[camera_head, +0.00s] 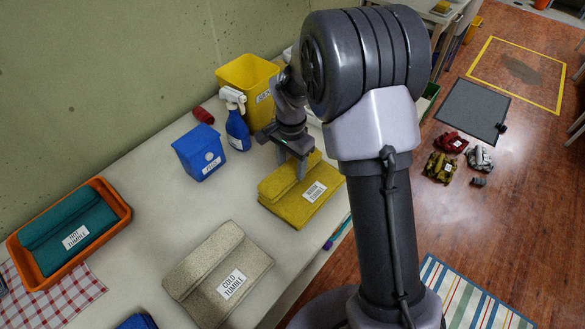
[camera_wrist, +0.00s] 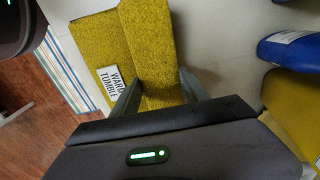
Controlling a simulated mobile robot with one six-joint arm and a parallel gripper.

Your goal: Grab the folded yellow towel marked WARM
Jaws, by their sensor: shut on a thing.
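The folded yellow towel (camera_head: 283,203) lies on the table, and its white label reads WARM TUMBLE in the wrist view (camera_wrist: 112,88). My gripper (camera_head: 303,168) is above the towel's back part, pointing down. In the wrist view the two fingers (camera_wrist: 160,95) straddle the towel's raised fold (camera_wrist: 150,50), which sits between them. The gripper is shut on this fold. The towel still appears to rest on the tabletop.
A blue spray bottle (camera_head: 237,128), a blue box (camera_head: 199,152) and a yellow bin (camera_head: 245,75) stand behind the towel. A beige towel (camera_head: 217,275) labelled COLD TUMBLE lies at the front. An orange tray (camera_head: 122,206) with a teal towel (camera_head: 68,232) is at left.

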